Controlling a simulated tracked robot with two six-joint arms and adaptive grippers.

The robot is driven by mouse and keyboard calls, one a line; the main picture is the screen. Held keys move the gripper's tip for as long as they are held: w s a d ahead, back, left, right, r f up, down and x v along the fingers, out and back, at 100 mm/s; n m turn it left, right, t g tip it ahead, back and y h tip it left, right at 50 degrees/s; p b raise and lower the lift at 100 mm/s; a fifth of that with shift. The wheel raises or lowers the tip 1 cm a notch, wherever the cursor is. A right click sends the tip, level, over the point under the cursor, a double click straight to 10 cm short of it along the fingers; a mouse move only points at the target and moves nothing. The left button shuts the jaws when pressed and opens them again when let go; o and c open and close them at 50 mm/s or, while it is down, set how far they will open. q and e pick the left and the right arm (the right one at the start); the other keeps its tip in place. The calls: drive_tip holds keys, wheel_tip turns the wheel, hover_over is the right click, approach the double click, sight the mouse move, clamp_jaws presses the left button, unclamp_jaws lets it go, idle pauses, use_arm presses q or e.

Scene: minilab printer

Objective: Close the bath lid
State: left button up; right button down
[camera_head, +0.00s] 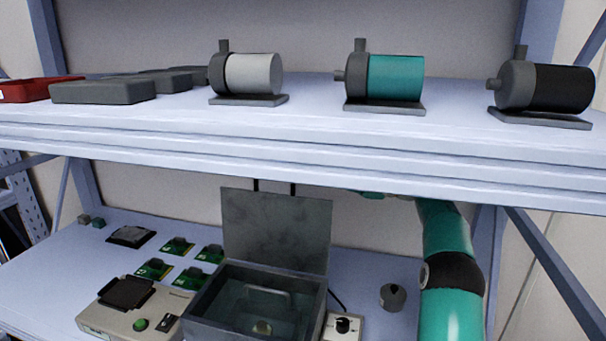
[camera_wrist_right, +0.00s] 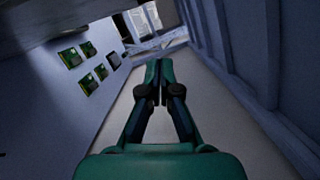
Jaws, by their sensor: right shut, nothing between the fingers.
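The bath (camera_head: 200,322) is a grey metal box on the lower shelf in the head view. Its lid (camera_head: 277,228) stands open, upright at the back edge. Inside are a handle-like bar and a small round yellowish item. My right arm rises at the right of the bath and bends behind the upper shelf edge, which hides its gripper in the head view. In the right wrist view my right gripper (camera_wrist_right: 157,72) is shut and empty, its fingertips together. I cannot tell its distance from the lid. My left gripper is not in view.
Several green circuit boards (camera_head: 154,268) lie left of the bath, also in the wrist view (camera_wrist_right: 89,84). A beige device (camera_head: 105,320) stands front left, a knobbed box (camera_head: 343,327) and small dark weight (camera_head: 392,296) at right. The upper shelf (camera_head: 320,130) overhangs and carries several pumps.

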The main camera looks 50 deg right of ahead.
drive_tip(key=w+a+r+b, duration=0.2)
drive_tip(key=w+a, duration=0.3)
drive_tip(key=a, duration=0.4)
drive_tip(key=shift+a+b, duration=0.25)
drive_tip(key=shift+b, duration=0.05)
drive_tip(key=shift+w+a, duration=0.1)
drive_tip(key=shift+w, duration=0.05)
